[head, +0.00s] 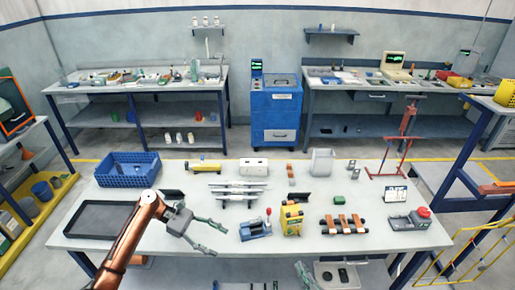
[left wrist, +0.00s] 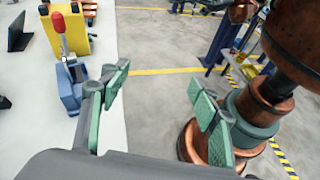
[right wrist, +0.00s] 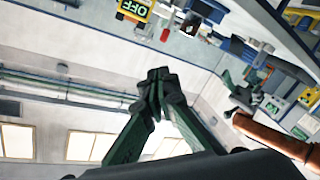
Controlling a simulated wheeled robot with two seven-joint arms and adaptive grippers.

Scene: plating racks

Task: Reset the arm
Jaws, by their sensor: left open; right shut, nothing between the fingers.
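My left arm is copper-coloured and reaches over the front left of the table. Its gripper (head: 219,238) is open and empty above the table, left of the blue clamp. In the left wrist view the green-padded fingers (left wrist: 158,85) stand wide apart with only floor between them. My right gripper (head: 304,274) shows at the table's front edge, low in the head view. In the right wrist view its fingertips (right wrist: 160,82) meet with nothing between them. My left gripper also shows in the right wrist view (right wrist: 243,95).
The white table (head: 290,222) bears a blue crate (head: 127,172), black tray (head: 72,220), blue clamp with red handle (head: 255,228), yellow box (head: 291,220), rack with copper bars (head: 345,226) and red-button box (head: 410,220). A red stand (head: 390,172) is at the back right.

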